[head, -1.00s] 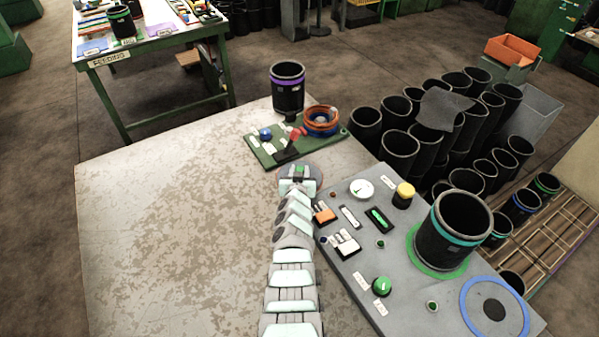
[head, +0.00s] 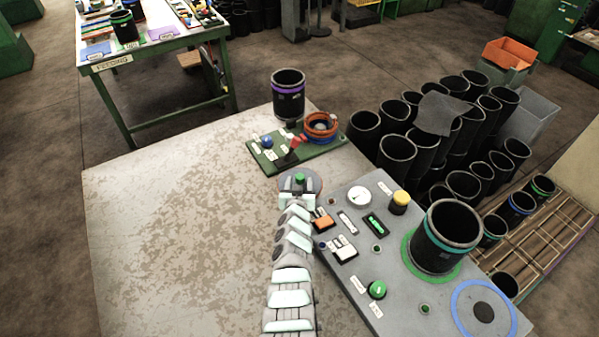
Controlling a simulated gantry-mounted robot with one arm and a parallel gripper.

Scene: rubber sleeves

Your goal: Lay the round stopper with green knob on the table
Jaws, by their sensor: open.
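The round stopper (head: 315,183) is a grey disc with a green knob (head: 300,178) on top. It appears to lie flat on the worn table (head: 180,220), just off the upper left corner of the grey control panel. My gripper (head: 298,186) is at the near side of the knob, open. My wrist hides the near part of the disc, and the fingertips are too small to make out clearly. I cannot tell whether they touch the knob.
The grey panel (head: 350,285) on the right carries a black sleeve with a teal band (head: 447,238), a yellow button (head: 399,202) and a green dial (head: 377,289). Behind the stopper is a green board (head: 268,165) with a purple-banded sleeve (head: 288,95). The table's left is clear.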

